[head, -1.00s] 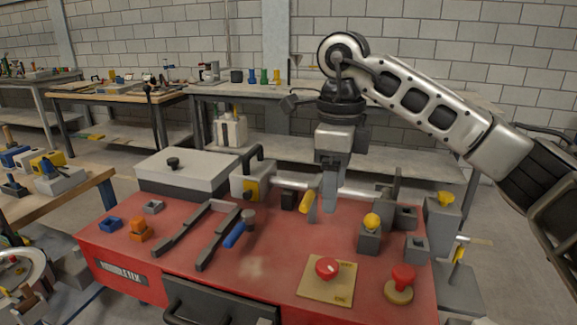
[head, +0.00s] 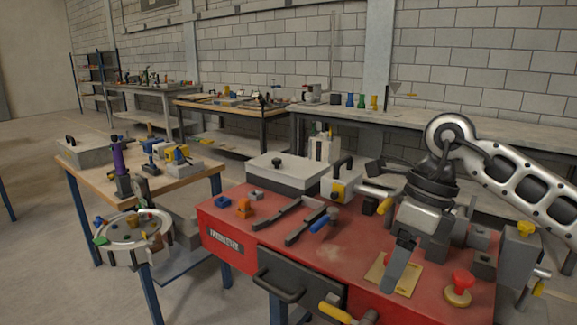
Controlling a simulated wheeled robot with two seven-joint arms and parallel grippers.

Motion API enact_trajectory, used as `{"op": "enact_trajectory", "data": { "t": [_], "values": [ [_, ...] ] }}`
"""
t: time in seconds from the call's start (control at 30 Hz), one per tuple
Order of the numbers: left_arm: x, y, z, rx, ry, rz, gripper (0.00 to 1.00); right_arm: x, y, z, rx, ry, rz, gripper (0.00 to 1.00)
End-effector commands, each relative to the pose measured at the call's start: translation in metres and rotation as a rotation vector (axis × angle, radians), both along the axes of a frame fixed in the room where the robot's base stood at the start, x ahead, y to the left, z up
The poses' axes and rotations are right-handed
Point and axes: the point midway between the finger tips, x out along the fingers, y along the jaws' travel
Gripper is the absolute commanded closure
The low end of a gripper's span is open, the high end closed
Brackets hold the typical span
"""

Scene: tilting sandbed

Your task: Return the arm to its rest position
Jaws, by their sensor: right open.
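My right arm (head: 515,180) comes in from the right edge and bends down at its elbow. My right gripper (head: 402,265) points downward over the right half of the red workbench (head: 345,240). Its jaws are open and nothing shows between them. It hides part of the yellow plate (head: 377,278) and the red button that showed on it before. Whether the fingertips touch the plate, I cannot tell. My left gripper is not in view.
A red mushroom knob (head: 461,282) stands right of the gripper. Grey blocks (head: 483,264) and a grey post with a yellow knob (head: 524,230) stand farther right. A grey lidded box (head: 287,173) is at the back left. Floor at left is clear.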

Motion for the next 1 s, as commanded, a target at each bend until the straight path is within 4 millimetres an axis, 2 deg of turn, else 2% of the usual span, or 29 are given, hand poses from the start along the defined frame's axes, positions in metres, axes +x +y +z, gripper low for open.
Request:
{"op": "enact_trajectory", "data": {
  "t": [0.07, 0.17, 0.27, 0.4, 0.5, 0.57, 0.63, 0.73, 0.77, 0.87, 0.9, 0.97, 1.0],
  "values": [
    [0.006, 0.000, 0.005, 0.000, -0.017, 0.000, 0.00, -0.009, 0.024, -0.012, 0.099, 0.039, 0.024, 0.39],
    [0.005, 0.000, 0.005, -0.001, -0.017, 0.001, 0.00, -0.024, 0.057, -0.025, 0.249, 0.099, 0.042, 0.39],
    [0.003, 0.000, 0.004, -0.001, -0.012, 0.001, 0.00, -0.045, 0.099, -0.034, 0.459, 0.194, 0.041, 0.39],
    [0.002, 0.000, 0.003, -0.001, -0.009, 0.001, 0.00, -0.080, 0.160, -0.024, 0.875, 0.408, -0.058, 0.39],
    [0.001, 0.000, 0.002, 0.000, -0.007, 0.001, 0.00, -0.088, 0.183, -0.004, 1.190, 0.598, -0.233, 0.39],
    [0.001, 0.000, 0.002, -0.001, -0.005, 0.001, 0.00, -0.083, 0.186, 0.005, 1.360, 0.716, -0.377, 0.39],
    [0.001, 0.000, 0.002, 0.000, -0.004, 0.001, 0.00, -0.071, 0.180, 0.008, 1.535, 0.856, -0.580, 0.39],
    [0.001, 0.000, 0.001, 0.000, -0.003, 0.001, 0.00, -0.048, 0.156, -0.008, 1.732, 1.053, -0.930, 0.39],
    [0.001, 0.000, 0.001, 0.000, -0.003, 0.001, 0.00, -0.042, 0.147, -0.018, 1.775, 1.110, -1.048, 0.39],
    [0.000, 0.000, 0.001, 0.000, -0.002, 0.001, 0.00, -0.029, 0.111, -0.070, 1.865, 1.290, -1.480, 0.39],
    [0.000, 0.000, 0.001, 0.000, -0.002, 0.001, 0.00, -0.030, 0.096, -0.097, 1.872, 1.357, -1.670, 0.39],
    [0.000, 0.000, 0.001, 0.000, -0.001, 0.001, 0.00, -0.039, 0.076, -0.138, 1.851, 1.442, -1.938, 0.39],
    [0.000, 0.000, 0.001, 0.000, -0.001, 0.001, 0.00, -0.049, 0.064, -0.163, -1.804, -1.476, 2.085, 0.39]
  ]
}}
